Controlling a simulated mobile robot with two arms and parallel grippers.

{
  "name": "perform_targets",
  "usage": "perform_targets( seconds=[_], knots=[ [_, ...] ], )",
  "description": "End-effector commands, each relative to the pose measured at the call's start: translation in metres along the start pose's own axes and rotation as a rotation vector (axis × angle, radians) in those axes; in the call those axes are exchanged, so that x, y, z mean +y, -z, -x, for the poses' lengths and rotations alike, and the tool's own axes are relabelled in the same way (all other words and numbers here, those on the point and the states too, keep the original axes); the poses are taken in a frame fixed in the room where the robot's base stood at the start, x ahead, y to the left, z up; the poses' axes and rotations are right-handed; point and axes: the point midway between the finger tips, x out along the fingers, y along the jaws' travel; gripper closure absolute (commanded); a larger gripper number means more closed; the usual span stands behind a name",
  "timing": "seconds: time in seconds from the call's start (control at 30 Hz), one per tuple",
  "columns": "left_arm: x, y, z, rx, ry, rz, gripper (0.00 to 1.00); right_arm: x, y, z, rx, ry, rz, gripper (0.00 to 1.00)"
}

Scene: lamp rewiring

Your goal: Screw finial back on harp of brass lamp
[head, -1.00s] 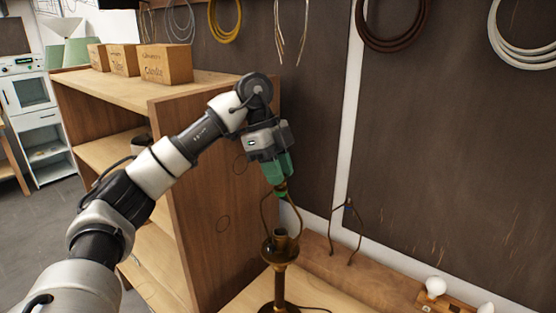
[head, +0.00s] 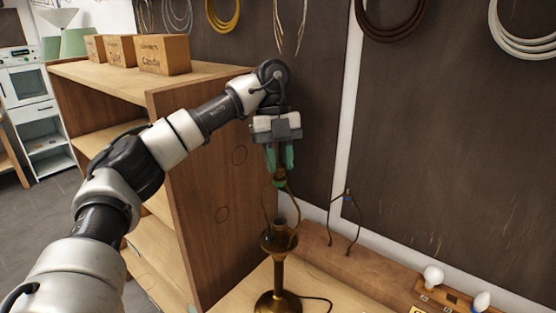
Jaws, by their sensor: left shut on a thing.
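The brass lamp (head: 278,276) stands upright on the wooden bench top, with its round base near the bottom of the head view. My right gripper is out of view.
A second harp (head: 357,228) with a blue mark stands to the right by the wall. Bulbs (head: 433,275) sit in a wooden holder at the lower right. A wooden shelf unit (head: 215,180) with boxes (head: 163,54) on top stands close on the left. Cords hang on the wall.

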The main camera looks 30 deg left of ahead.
Motion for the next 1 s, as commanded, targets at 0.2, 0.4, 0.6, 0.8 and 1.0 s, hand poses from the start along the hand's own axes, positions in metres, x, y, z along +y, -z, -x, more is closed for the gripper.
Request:
perform_targets(
  seconds=[0.2, 0.4, 0.6, 0.8, 1.0],
  knots=[
    [-0.0017, 0.0006, 0.0011, -0.003, -0.087, -0.210, 0.96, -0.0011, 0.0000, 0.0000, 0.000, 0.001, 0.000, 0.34],
    [-0.0022, 0.0003, 0.0000, -0.001, -0.141, -0.341, 0.96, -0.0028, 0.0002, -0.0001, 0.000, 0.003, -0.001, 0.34],
    [-0.0020, 0.0000, -0.0005, 0.001, -0.145, -0.353, 0.96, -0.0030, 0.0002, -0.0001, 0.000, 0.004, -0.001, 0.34],
    [-0.0027, 0.0004, -0.0003, -0.002, -0.165, -0.399, 0.96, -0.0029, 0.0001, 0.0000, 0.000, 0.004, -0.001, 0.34],
    [-0.0038, 0.0014, -0.0006, -0.003, -0.263, -0.630, 0.96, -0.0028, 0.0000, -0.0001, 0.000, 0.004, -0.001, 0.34]
  ],
)
